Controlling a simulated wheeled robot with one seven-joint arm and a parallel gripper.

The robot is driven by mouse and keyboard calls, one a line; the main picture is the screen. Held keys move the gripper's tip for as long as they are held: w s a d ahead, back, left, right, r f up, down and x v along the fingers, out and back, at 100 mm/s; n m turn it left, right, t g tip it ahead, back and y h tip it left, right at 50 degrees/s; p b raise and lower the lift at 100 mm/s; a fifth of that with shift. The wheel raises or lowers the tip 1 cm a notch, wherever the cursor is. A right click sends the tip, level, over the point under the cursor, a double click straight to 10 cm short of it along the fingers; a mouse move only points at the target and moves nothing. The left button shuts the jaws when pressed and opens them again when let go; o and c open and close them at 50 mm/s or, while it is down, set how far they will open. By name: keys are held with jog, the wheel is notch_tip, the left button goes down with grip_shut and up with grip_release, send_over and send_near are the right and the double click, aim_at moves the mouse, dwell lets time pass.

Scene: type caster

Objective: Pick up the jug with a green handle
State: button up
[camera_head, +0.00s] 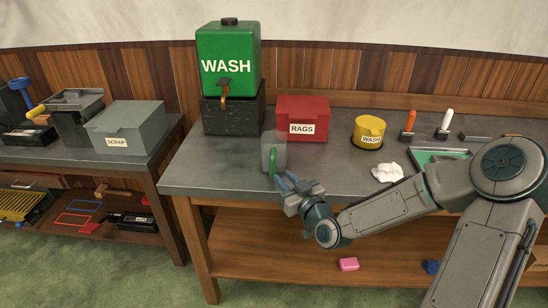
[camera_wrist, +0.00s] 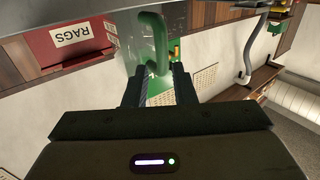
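The jug (camera_head: 266,150) is a clear grey box shape with a green handle (camera_head: 272,162), standing near the front left of the workbench. In the wrist view the jug (camera_wrist: 130,40) looks see-through, and its green handle (camera_wrist: 159,38) is just ahead of my fingertips. My gripper (camera_head: 280,180) is at the bench's front edge, close to the handle side of the jug. In the wrist view my gripper (camera_wrist: 159,72) has its two dark fingers apart, with the handle's near end at the gap. I cannot tell whether they touch it.
Behind the jug are a green WASH tank (camera_head: 228,45) on a dark block and a red RAGS box (camera_head: 302,118). A yellow WASH tub (camera_head: 369,131) and a white cloth (camera_head: 387,173) are to the right. A grey SCRAP box (camera_head: 128,125) stands on the left bench.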

aim_at(274, 168)
jog(key=p+x, duration=0.1)
jog(key=x, duration=0.6)
jog(key=shift+w+a+r, duration=0.1)
jog(key=shift+a, duration=0.1)
grip_shut()
